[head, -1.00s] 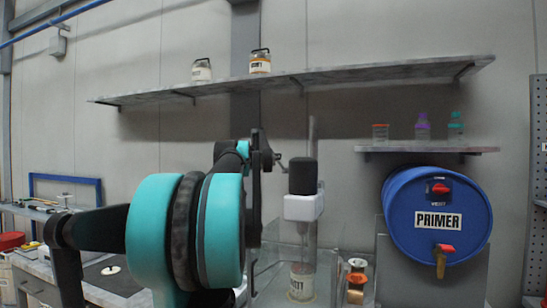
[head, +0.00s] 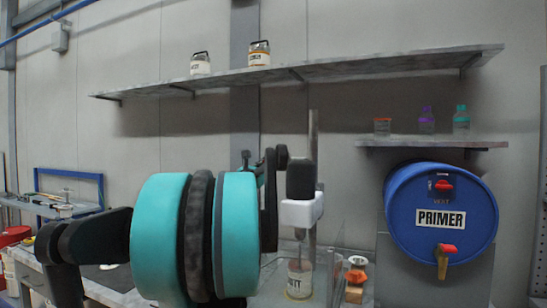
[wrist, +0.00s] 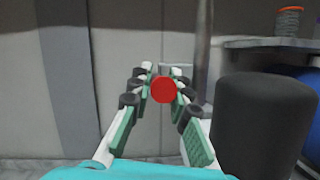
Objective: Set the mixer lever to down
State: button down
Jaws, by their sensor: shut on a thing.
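The mixer stands at centre right in the head view, with a black motor (head: 300,179) on a white block (head: 297,213) beside a grey pole (head: 313,135). A labelled jar (head: 300,279) sits below it. In the wrist view the black motor (wrist: 265,125) is close on the right and the lever's red round knob (wrist: 163,91) lies between my finger pads. My gripper (wrist: 163,80) is shut on this knob. The lever's shaft is hidden behind the knob and fingers. In the head view my arm hides most of the gripper and the lever, just left of the motor.
A blue PRIMER drum (head: 441,190) with a red-handled tap is at the right. A small shelf (head: 430,143) with several containers is above it. A long shelf (head: 340,75) with two jars spans the wall. An orange-topped item (head: 356,276) stands right of the mixer jar.

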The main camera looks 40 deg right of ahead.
jog(key=shift+f+m+t+h, duration=0.3)
jog(key=shift+f+t+h, duration=0.2)
jog(key=shift+f+h, duration=1.15)
jog(key=shift+f+y, duration=0.3)
jog(key=shift+y, duration=0.05)
jog(key=c, duration=1.4)
grip_release()
jog(key=shift+a, duration=0.1)
jog(key=v, duration=1.2)
